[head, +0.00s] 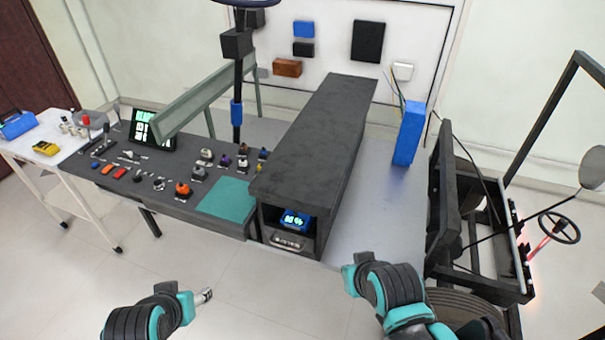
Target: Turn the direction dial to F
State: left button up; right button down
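The control panel (170,203) is a dark console on the left with several knobs and buttons. An orange knob (183,189) stands near its front edge.
A lit green screen (150,128) stands behind the panel, and a teal mat (228,199) lies on its right. A long dark housing (320,130) with a blue display (294,221) is beside it. A white cart (60,150) stands left; a black frame with a steering wheel (558,227) stands right.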

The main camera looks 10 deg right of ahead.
aim_at(137, 178)
jog(key=k+l, duration=0.3)
jog(key=l, duration=0.2)
jog(key=k+l, duration=0.3)
jog(key=l, duration=0.15)
jog(key=i+j, duration=2.45)
